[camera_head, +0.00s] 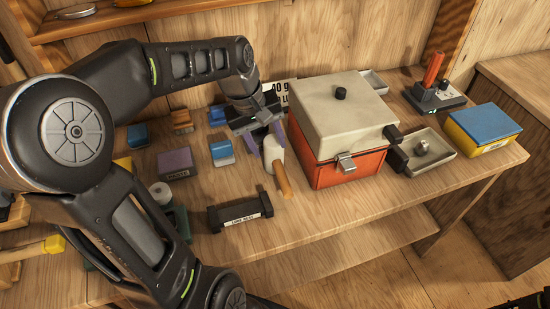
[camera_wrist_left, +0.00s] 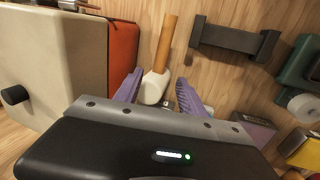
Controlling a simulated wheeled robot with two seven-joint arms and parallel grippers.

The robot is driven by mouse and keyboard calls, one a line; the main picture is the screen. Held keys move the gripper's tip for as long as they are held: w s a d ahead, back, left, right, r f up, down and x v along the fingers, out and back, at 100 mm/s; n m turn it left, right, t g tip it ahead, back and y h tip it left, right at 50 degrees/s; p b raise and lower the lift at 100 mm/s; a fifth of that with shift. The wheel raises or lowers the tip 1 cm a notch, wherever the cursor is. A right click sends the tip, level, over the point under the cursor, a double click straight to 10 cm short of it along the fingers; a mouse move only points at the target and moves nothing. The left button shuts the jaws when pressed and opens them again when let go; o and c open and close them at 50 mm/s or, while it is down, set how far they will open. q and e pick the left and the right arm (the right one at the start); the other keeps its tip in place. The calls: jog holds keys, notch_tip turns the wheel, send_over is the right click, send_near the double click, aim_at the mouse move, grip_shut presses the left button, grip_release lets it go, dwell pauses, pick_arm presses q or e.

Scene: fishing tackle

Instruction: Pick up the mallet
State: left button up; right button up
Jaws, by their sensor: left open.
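The mallet, with a whitish head (camera_head: 273,149) and an orange-brown wooden handle (camera_head: 283,180), lies on the workbench just left of the orange box. In the left wrist view its handle (camera_wrist_left: 166,43) points away from my gripper, and its head (camera_wrist_left: 153,88) lies between the purple fingers. My left gripper (camera_head: 265,142) is open, reaching down over the head with a finger on each side. I cannot tell whether the fingers touch it. In the left wrist view the fingertips (camera_wrist_left: 158,77) are spread apart. My right gripper does not show.
The orange box (camera_head: 345,171) with a cream lid stands close right of the mallet. A dark labelled holder (camera_head: 240,212) lies to the left of the handle. A blue block (camera_head: 222,153) and a purple block (camera_head: 177,163) sit farther left. Bare bench lies in front of the box.

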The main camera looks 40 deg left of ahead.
aim_at(277, 164)
pick_arm(q)
jog(key=shift+x, duration=2.3)
jog(key=shift+f, duration=0.1)
jog(key=p+x, duration=0.1)
jog(key=x, duration=0.4)
jog(key=shift+p, duration=0.3)
jog(key=shift+c, duration=0.4)
grip_shut()
